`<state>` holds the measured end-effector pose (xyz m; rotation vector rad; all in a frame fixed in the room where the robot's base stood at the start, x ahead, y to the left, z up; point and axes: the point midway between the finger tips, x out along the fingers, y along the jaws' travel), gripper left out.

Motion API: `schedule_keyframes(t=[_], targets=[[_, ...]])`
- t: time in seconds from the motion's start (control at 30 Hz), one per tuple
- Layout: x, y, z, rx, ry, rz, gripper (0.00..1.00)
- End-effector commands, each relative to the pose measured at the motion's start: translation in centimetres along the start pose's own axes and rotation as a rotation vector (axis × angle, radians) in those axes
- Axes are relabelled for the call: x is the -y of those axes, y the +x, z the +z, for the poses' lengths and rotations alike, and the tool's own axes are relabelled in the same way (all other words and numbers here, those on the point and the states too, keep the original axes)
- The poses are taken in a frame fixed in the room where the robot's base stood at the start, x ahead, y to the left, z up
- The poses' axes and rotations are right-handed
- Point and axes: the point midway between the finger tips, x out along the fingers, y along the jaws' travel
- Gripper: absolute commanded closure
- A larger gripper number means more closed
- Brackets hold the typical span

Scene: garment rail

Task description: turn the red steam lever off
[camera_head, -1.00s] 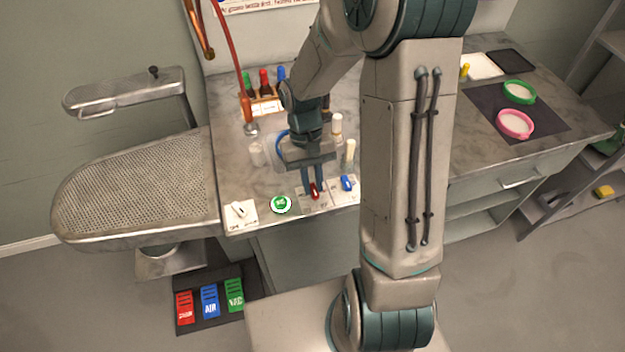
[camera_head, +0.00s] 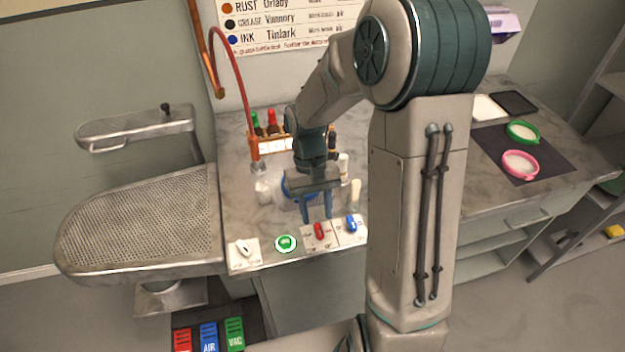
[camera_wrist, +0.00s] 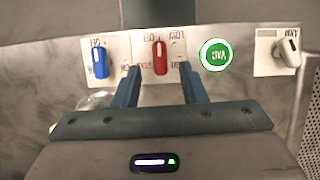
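The red steam lever (camera_head: 319,231) sits on a white labelled plate at the front edge of the worktop. It also shows in the wrist view (camera_wrist: 160,57), where it stands roughly in line with the plate's long labels; I cannot read its setting surely. My gripper (camera_head: 317,217) is just behind the red lever in the head view. In the wrist view my gripper (camera_wrist: 158,78) has its two fingers apart, with the lever beyond and between their tips. Nothing is held between the fingers.
A blue lever (camera_head: 351,223) is close beside the red one. A green VAC button (camera_head: 286,243) and a white lever (camera_head: 243,248) are on the other side. A perforated ironing board (camera_head: 140,225) lies at left.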

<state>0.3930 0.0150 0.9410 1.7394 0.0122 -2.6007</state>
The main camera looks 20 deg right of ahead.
Motion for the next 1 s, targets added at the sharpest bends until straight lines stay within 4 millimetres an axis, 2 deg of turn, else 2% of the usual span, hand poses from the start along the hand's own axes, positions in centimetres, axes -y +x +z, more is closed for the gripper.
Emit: schedule_keyframes(t=[0.2, 0.43, 0.63, 1.0], targets=[[0.0, -5.3, -0.1, -0.007, -0.001, 0.000, 0.62], [0.1, -9.3, -0.1, -0.004, -0.002, 0.000, 0.62], [0.1, -10.7, 0.0, -0.001, -0.002, 0.000, 0.62], [0.1, -10.7, 0.0, -0.001, -0.002, 0.000, 0.62]])
